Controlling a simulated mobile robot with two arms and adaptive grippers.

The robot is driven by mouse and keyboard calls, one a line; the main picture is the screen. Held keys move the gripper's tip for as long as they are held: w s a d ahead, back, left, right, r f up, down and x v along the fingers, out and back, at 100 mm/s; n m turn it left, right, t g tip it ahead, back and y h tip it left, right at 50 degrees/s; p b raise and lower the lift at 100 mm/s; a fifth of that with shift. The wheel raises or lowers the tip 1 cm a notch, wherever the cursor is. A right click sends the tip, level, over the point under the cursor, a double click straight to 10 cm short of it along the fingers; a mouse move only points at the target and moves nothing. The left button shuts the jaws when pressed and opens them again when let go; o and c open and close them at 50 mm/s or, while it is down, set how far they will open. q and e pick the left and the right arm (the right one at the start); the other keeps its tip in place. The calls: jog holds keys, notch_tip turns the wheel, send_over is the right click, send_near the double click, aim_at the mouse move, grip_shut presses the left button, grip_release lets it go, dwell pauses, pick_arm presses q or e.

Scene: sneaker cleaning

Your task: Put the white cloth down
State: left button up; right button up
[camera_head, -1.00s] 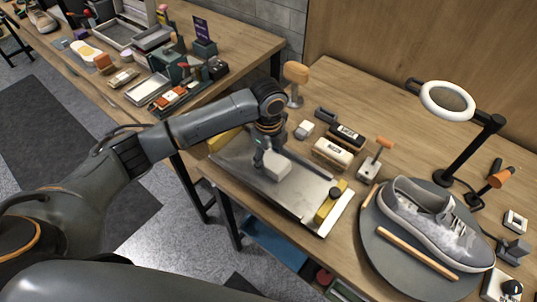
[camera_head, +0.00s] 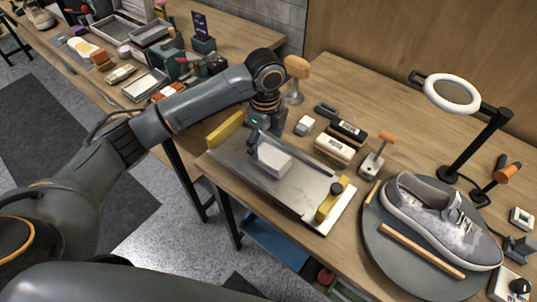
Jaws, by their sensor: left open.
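The white cloth (camera_head: 275,163) looks like a folded, block-shaped pad. It lies on the grey metal plate (camera_head: 235,163) near the front of the table, left of the middle. My left gripper (camera_head: 262,148) is open, pointing down at the far-left edge of the cloth. One finger shows close against that edge; I cannot tell whether it touches. The other finger is partly hidden. My right gripper is not in view.
Yellow bars (camera_head: 225,130) sit at the plate's ends. Brushes (camera_head: 334,149) and a wooden-handled tool (camera_head: 376,157) stand behind it. A grey sneaker (camera_head: 440,218) rests on a round turntable (camera_head: 390,255) at right, under a ring lamp (camera_head: 452,94).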

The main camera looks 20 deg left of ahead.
aim_at(264, 152)
pick_arm(q)
notch_tip(264, 152, up, 9)
jog(key=shift+a, duration=0.2)
jog(key=shift+s, duration=0.1)
dwell(0.5)
